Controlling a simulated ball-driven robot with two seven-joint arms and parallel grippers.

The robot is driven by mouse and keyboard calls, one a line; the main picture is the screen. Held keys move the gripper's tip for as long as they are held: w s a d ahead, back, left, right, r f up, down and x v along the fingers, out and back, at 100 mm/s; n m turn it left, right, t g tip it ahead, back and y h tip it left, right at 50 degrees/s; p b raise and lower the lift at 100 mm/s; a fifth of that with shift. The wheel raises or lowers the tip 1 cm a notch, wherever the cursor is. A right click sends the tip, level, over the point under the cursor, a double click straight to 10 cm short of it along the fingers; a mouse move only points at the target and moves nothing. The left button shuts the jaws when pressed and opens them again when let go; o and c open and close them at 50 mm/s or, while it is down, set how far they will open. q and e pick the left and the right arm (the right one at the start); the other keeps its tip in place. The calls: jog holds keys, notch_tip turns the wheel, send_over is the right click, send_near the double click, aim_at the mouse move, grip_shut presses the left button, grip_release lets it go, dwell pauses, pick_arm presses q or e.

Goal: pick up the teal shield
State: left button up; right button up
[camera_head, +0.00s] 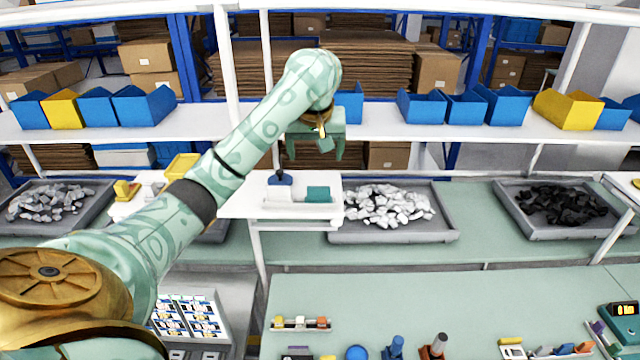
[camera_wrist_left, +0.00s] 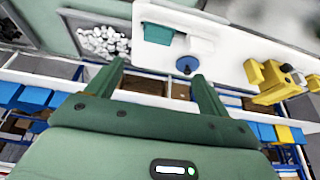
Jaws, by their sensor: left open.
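The teal shield (camera_head: 318,194) is a small teal block on the right part of a white shelf (camera_head: 235,207) at the middle of the head view. It also shows in the left wrist view (camera_wrist_left: 158,33), beyond the fingertips. My left gripper (camera_head: 314,153) is open and empty, with its fingers pointing down. In the head view it appears above the shield, apart from it. In the left wrist view the two fingers (camera_wrist_left: 158,72) are spread wide with nothing between them. My right gripper is in neither view.
A dark blue knobbed item (camera_head: 280,179) and a white block (camera_head: 282,196) stand close left of the shield. Yellow parts (camera_head: 126,190) are further left. A tray of light pieces (camera_head: 388,205) lies to the right. An upper shelf (camera_head: 420,133) with blue bins runs behind.

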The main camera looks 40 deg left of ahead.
aim_at(319, 188)
pick_arm(q)
jog(key=x, duration=1)
jog(key=shift+f, duration=0.6)
jog(key=x, duration=0.4)
jog(key=shift+w+f, duration=0.25)
jog(key=shift+w, duration=0.15)
jog(key=shift+s+r, duration=0.1)
jog(key=shift+c, duration=1.2)
jog(key=c, duration=0.5)
jog(key=shift+c, duration=0.4)
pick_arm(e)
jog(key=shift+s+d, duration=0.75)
